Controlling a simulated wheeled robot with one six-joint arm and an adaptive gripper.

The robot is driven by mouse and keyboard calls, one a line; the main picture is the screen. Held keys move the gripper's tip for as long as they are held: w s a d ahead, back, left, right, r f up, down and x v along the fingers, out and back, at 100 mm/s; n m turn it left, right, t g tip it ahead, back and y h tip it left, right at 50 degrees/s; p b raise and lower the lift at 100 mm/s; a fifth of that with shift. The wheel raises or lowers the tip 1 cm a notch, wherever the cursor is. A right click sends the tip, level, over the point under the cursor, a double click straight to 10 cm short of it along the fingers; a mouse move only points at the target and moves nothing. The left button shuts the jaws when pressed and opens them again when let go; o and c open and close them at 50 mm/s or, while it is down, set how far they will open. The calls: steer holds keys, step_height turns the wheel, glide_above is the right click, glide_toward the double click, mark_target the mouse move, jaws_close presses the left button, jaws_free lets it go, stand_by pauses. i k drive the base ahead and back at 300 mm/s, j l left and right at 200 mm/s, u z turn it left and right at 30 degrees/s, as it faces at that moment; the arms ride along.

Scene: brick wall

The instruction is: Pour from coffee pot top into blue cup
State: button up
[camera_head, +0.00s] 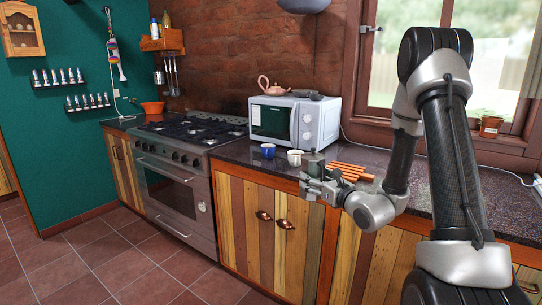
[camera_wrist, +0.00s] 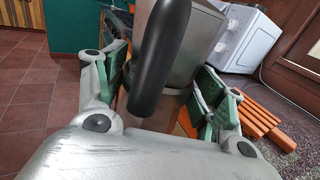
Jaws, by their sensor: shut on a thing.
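The coffee pot top (camera_head: 313,163) is a grey metal vessel, held at the counter's front edge in the head view. In the wrist view its metal body (camera_wrist: 196,40) and black handle (camera_wrist: 160,60) fill the space between the green-padded fingers. My gripper (camera_head: 312,184) is shut on it; the fingers also show in the wrist view (camera_wrist: 165,85). The pot top looks roughly upright. The blue cup (camera_head: 268,150) stands on the counter left of it, in front of the microwave. I cannot see the blue cup in the wrist view.
A white cup (camera_head: 294,157) stands between the blue cup and the pot top. An orange slatted rack (camera_head: 350,171) lies right of my gripper. The microwave (camera_head: 294,121) stands behind, with a teapot (camera_head: 272,87) on it. The stove (camera_head: 190,135) is left.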

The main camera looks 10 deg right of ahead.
mark_target(268, 150)
steer(key=i+j+u, duration=0.3)
steer(key=u, duration=0.15)
steer(key=i+j+u, duration=0.2)
steer(key=i+u, duration=0.2)
steer(key=i+j+u, duration=0.1)
steer(key=i, duration=0.3)
steer(key=i+j+u, duration=0.1)
steer(key=i, duration=0.35)
steer(key=i+j+z, duration=0.1)
steer(key=i+z, duration=0.3)
steer(key=i+j+z, duration=0.15)
steer(key=z, duration=0.25)
steer(key=i+j+z, duration=0.25)
steer(key=z, duration=0.2)
